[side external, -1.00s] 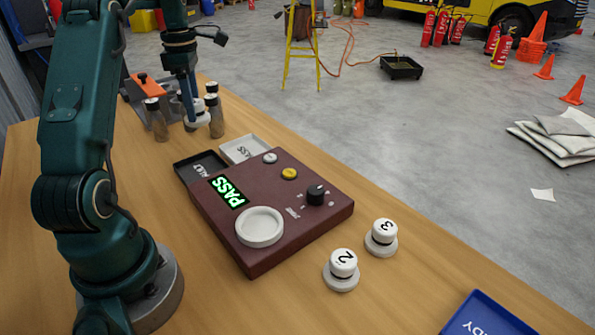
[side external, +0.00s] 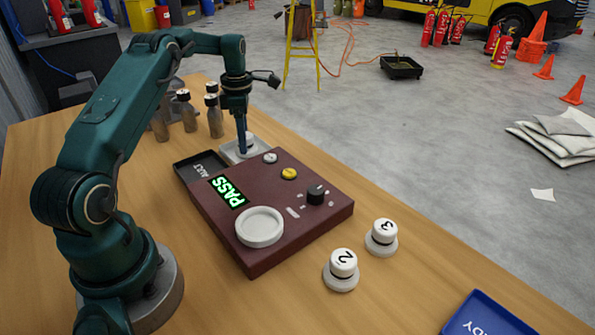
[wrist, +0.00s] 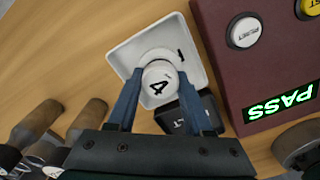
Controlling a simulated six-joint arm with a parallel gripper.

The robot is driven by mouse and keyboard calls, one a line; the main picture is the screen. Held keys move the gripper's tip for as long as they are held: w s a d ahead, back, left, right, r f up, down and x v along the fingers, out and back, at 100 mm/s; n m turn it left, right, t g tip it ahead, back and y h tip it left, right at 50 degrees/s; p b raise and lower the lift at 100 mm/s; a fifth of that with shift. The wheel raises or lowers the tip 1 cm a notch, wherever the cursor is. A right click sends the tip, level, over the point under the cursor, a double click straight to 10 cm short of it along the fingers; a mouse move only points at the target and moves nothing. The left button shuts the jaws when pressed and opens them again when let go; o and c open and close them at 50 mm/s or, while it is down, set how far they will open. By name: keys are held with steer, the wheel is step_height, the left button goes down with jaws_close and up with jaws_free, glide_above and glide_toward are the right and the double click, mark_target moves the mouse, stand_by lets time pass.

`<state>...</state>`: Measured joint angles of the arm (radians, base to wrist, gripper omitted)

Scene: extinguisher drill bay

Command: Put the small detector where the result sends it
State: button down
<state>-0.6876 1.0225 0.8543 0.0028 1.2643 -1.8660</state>
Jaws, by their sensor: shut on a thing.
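My gripper (side external: 243,148) is down at the white tray (side external: 230,155) behind the maroon test box (side external: 285,225). In the wrist view, my gripper (wrist: 161,100) is shut on a small white detector (wrist: 158,80) marked 4. The detector is over the white tray (wrist: 128,52); I cannot tell whether it touches the tray floor. The box's display (side external: 228,191) reads PASS in green. The black tray (side external: 183,170), lettered FAULT, sits beside the white one and looks empty. Detectors marked 2 (side external: 342,268) and 3 (side external: 382,238) stand upright on the table.
The box carries a round white cradle (side external: 260,226), a black knob (side external: 316,195) and a yellow button (side external: 289,173). Several dark-capped bottles (side external: 187,112) stand left of my gripper. A blue tray (side external: 487,316) is at the front right.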

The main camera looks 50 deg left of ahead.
steer(key=shift+f, duration=0.15)
steer(key=shift+c, duration=1.5)
jaws_free()
